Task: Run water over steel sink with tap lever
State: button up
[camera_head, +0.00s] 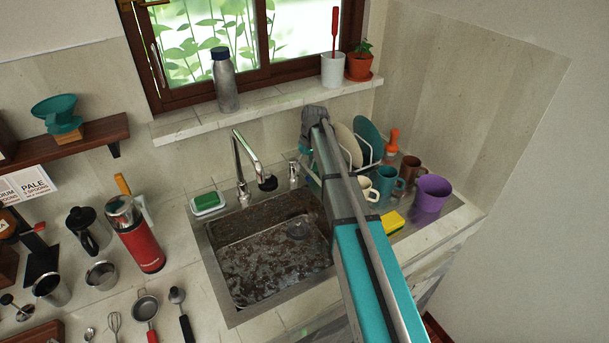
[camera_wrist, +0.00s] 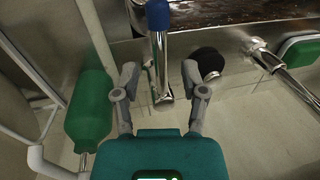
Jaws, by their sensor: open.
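The steel sink (camera_head: 275,262) is set in the counter, its bottom covered with dark mottled patches; its edge shows at the top of the wrist view (camera_wrist: 230,38). In the wrist view a chrome lever (camera_wrist: 158,70) with a blue end lies between the two fingers of my gripper (camera_wrist: 160,74). The fingers are open, with gaps visible on both sides. A chrome post (camera_head: 293,173) right of the spout looks like this lever.
A green bottle (camera_wrist: 88,105) stands close left of my gripper in the wrist view; a round black part (camera_wrist: 208,62) is close right. A dish rack with plates (camera_head: 368,140), mugs, a purple cup (camera_head: 432,193) and a yellow sponge (camera_head: 392,222) stand right of the sink.

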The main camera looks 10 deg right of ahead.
jog(key=shift+a+f+b, duration=0.2)
jog(key=shift+f+b, duration=0.55)
jog(key=shift+f, duration=0.3)
grip_shut()
